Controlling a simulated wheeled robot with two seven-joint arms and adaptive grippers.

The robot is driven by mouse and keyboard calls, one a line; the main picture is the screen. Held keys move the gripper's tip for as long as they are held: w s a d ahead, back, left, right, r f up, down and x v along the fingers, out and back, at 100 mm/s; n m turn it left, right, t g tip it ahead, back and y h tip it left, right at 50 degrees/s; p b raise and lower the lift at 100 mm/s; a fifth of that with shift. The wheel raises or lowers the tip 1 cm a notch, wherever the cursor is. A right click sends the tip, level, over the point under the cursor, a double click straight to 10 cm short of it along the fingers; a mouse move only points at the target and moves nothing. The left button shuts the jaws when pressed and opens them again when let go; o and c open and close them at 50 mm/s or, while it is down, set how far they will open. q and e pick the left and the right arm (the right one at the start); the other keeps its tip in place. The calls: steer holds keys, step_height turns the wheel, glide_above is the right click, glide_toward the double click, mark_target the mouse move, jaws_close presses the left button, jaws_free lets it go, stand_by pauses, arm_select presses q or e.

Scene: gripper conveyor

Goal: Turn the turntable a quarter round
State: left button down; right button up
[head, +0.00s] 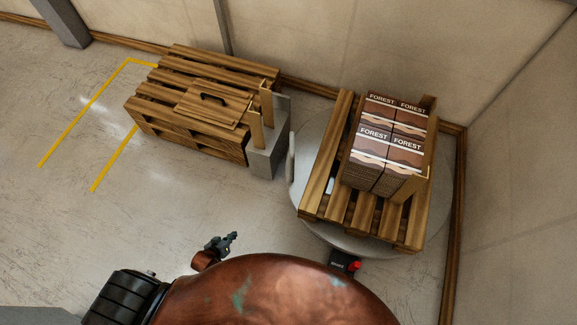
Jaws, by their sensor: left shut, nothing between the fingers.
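The turntable (440,190) is a round, light grey disc on the floor near the back right corner. A wooden pallet (310,203) lies on it, with its slats tilted in the picture. Several brown cartons marked FOREST (372,150) are stacked on the pallet. A pale upright piece (291,157) stands at the disc's left edge. My left gripper (232,238) is shut and empty, left of and nearer than the turntable, apart from it. My right gripper does not show. The disc's middle is hidden under the pallet.
A black box with a red button (355,266) sits at the disc's front edge. A pallet stack (190,135) with a handled wooden board (212,104) stands at the back left, beside a grey block (268,152). Yellow floor lines (85,110) lie left. The floor between is clear.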

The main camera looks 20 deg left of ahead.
arm_select(q)
steer(key=w+d+r+n+t+h+b, duration=0.1)
steer(key=w+b, duration=0.4)
steer(key=w, duration=0.5)
steer(key=w+d+r+n+t+h+b, duration=0.1)
steer(key=w+d+r+n+t+b, duration=0.3)
steer(key=w, duration=0.6)
steer(key=w+d+r+n+t+h+b, duration=0.2)
steer(key=w+d+r+n+t+b, duration=0.1)
steer(key=w+b, duration=0.5)
steer(key=w+r+n+t, duration=0.1)
steer(key=w+n, duration=0.1)
steer(key=w, duration=0.1)
steer(key=shift+r, duration=0.4)
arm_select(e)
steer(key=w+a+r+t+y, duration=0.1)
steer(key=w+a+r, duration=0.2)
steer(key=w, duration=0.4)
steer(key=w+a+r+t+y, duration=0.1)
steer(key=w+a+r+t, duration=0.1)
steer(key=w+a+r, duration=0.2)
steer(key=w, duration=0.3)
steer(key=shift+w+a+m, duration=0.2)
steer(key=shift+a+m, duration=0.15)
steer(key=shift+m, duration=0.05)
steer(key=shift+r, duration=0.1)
